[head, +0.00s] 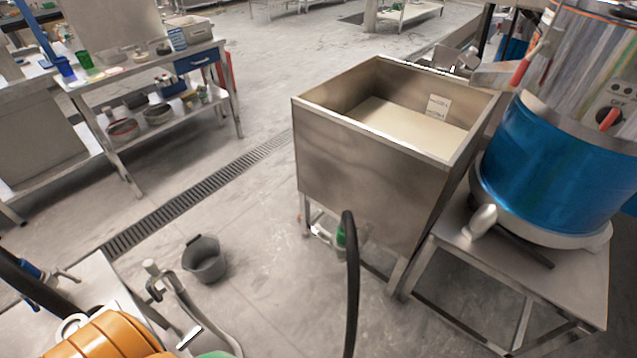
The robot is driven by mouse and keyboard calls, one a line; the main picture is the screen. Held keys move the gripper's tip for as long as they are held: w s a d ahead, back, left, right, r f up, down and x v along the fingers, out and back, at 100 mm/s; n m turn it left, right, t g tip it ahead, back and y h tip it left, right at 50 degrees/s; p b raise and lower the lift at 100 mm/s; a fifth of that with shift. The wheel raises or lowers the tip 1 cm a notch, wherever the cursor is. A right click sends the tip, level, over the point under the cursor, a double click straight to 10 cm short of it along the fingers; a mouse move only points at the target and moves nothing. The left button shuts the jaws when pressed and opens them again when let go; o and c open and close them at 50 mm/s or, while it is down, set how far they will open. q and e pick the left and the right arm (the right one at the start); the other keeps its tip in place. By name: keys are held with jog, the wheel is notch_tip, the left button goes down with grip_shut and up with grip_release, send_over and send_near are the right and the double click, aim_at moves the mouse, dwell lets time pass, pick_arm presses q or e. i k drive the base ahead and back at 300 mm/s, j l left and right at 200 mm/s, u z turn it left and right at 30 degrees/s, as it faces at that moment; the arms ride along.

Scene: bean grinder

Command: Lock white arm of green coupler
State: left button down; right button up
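A green coupler (341,236) sits low at the front of the steel tank (365,185), near its bottom edge. A thick black hose (352,285) rises in front of it and hides part of it. A small pale piece (322,233) beside the coupler may be its white arm. It is too small to tell whether that arm is open or locked. Neither of my grippers can be made out in the head view.
A blue and steel grinder drum (560,150) stands on a metal stand at right. A grey bucket (204,260) stands on the floor left of the tank. Orange ribbed objects (105,338) and a tap with a hose (165,283) are at lower left.

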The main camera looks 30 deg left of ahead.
aim_at(317, 227)
jog(key=u, duration=0.85)
